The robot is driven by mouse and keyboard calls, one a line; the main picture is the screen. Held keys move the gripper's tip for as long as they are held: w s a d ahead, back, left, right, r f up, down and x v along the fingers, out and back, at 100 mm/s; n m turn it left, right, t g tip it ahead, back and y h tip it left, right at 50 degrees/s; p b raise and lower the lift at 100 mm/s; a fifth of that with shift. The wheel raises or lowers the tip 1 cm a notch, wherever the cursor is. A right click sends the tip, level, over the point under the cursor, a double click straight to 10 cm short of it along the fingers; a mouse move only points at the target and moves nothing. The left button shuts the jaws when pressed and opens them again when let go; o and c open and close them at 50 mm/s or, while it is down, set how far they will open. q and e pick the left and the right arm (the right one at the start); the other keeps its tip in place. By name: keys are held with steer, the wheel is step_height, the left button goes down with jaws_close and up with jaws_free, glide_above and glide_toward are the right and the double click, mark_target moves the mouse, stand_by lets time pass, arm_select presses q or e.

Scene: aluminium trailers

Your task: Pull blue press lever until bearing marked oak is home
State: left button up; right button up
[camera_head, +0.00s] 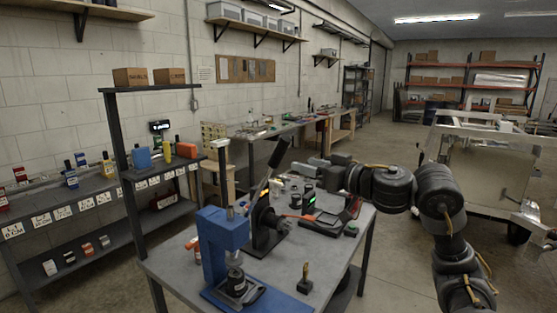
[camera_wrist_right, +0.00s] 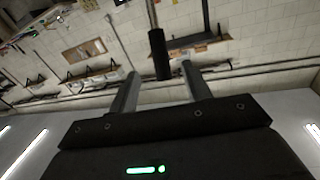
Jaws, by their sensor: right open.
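The blue press (camera_head: 212,243) stands at the near left of the workbench. A dark round part (camera_head: 236,281) sits under its ram; I cannot read any mark on it. A lever with a black grip (camera_head: 280,151) slants up behind the press; its lower end is partly hidden, so I cannot tell which machine it joins. My right gripper (camera_head: 299,168) is open beside this grip. In the right wrist view, a black grip (camera_wrist_right: 160,54) on a thin rod shows between the two spread fingers, apart from both. My left gripper is not in view.
A black stand machine (camera_head: 265,231) is just behind the blue press. Small dark items and a tray-like device (camera_head: 328,221) lie on the bench's right side. A small brass-topped piece (camera_head: 305,279) stands near the front. A shelf rack (camera_head: 130,160) is at the left.

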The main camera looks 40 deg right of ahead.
mark_target(278, 165)
steer(key=w+p, duration=0.1)
steer(key=w, duration=0.2)
steer(key=w+p, duration=0.1)
steer(key=w, duration=0.2)
steer(key=w+a+p, duration=0.1)
steer(key=w, duration=0.2)
steer(key=shift+w+r, duration=0.3)
steer(key=shift+w, duration=0.55)
steer(key=shift+f, duration=0.1)
jaws_close()
